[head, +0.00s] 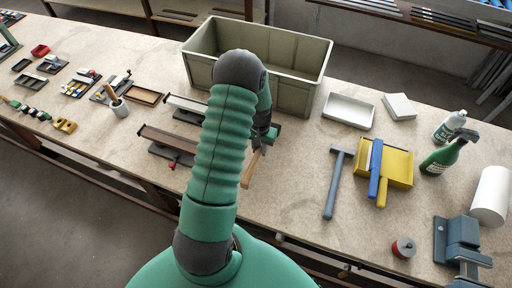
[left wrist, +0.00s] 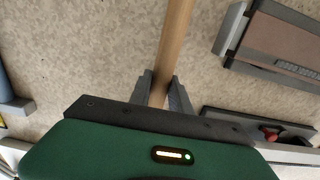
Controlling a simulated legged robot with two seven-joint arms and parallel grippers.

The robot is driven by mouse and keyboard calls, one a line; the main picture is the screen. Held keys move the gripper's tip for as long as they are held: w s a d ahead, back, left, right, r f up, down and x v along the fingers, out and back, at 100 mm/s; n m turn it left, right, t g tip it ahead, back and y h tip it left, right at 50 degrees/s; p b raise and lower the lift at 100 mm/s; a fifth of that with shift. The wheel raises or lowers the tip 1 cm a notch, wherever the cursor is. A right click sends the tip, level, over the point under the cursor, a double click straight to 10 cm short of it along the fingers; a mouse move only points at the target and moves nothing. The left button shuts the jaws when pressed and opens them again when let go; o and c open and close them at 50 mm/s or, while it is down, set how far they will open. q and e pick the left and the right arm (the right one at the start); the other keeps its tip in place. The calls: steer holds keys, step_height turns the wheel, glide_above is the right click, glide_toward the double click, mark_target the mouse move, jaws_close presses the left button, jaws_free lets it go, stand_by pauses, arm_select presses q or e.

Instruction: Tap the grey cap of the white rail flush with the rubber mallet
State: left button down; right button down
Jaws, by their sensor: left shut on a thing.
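My left gripper (head: 264,134) is shut on a wooden handle (head: 250,169), which I take to be the rubber mallet's. In the left wrist view the handle (left wrist: 176,40) runs up between the two fingers (left wrist: 162,88) and out of frame. The mallet's head cannot be made out. The white rail (head: 187,103) lies in a dark holder just left of my arm; its right part is behind my arm and its grey cap cannot be made out. A brown rail (head: 168,140) lies in front of it, and it also shows in the left wrist view (left wrist: 285,43). My right gripper is out of view.
A large green-grey bin (head: 310,75) stands behind my arm. A white tray (head: 348,111), a grey T-shaped tool (head: 332,185), a yellow dustpan (head: 398,166) with a blue brush (head: 376,168) and a vise (head: 460,240) are right. Small trays and parts line the left.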

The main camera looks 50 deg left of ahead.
arm_select(q)
steer(key=shift+s+a, duration=0.45)
steer(key=shift+a, duration=0.2)
steer(key=shift+s+a, duration=0.4)
steer(key=shift+a, duration=0.2)
steer(key=shift+w+d, duration=0.8)
steer(key=shift+d, duration=0.35)
